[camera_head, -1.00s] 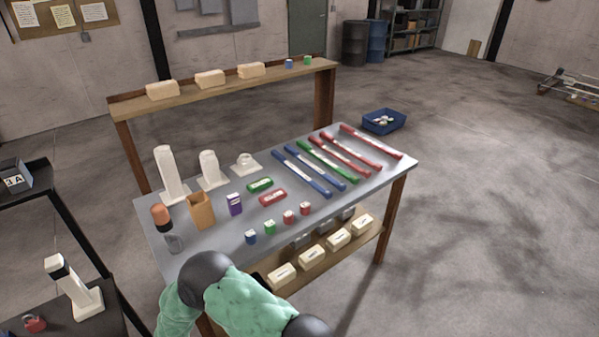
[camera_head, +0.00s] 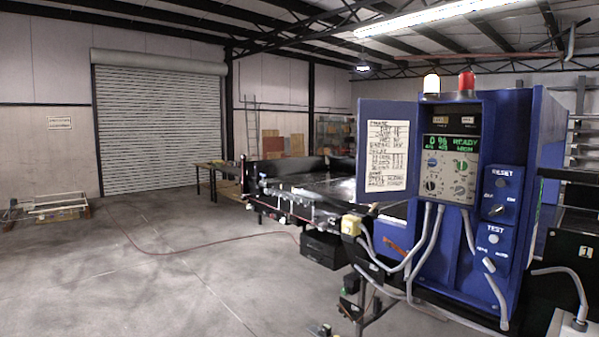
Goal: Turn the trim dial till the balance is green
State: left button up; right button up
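A blue detector cabinet (camera_head: 528,140) stands at the right. Its control panel (camera_head: 450,168) has a green-lit display (camera_head: 451,144) that seems to read "0 %" and "READY". Several small round dials sit below it, one at the lower left (camera_head: 431,186) and one at the lower right (camera_head: 459,191). Their labels are too small to read, so I cannot tell which is the trim dial. A lit pale lamp (camera_head: 431,84) and a red lamp (camera_head: 466,82) stand on top. Neither of my grippers is in view.
The cabinet's open door (camera_head: 366,150) carries a written sheet. Boxes marked RESET (camera_head: 500,195) and TEST (camera_head: 493,243) are on its right side. Grey cables hang in front. A dark conveyor (camera_head: 315,190) runs behind to the left.

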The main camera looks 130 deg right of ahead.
aim_at(462, 166)
jog(key=z, duration=3.8)
